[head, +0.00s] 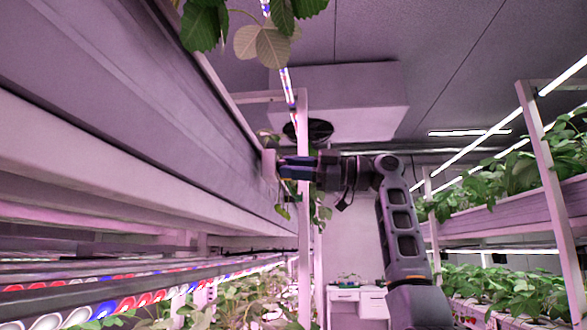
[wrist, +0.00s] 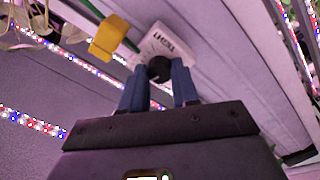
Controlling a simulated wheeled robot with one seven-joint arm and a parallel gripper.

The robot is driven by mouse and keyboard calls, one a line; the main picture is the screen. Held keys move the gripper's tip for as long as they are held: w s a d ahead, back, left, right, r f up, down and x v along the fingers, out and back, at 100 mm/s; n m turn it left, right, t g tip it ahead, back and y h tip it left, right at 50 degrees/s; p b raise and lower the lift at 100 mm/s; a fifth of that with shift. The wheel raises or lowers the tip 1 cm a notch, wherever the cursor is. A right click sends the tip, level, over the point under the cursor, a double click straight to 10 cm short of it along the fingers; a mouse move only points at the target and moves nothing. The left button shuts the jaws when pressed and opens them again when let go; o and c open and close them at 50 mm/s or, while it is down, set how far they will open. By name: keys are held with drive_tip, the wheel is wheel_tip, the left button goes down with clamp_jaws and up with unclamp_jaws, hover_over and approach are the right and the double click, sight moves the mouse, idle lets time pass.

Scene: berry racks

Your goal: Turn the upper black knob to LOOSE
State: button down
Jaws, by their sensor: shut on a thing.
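The upper black knob (wrist: 159,68) is at the centre of the wrist view, on a pale plate (wrist: 165,42). The plate carries dark lettering, upside down in this view, that seems to read TIGHT; no LOOSE marking can be made out. My gripper (wrist: 158,82) is shut on the knob, with one blue finger on each side of it. In the head view my gripper (head: 283,168) reaches left to the pale plate (head: 268,163) on the side of the left rack. The knob is hidden there by the fingers.
Leaves (head: 283,208) hang below my gripper. A white post (head: 304,230) stands close to my wrist. A planted rack (head: 500,217) stands on the right.

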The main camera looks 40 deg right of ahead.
drive_tip(key=c, duration=0.8)
unclamp_jaws()
drive_tip(key=shift+c, duration=0.2)
drive_tip(key=shift+s, duration=0.1)
drive_tip(key=b+v, duration=0.1)
drive_tip(key=v, duration=0.6)
drive_tip(key=shift+s+d+b, duration=0.25)
drive_tip(key=shift+b, duration=0.05)
drive_tip(key=shift+f, duration=0.1)
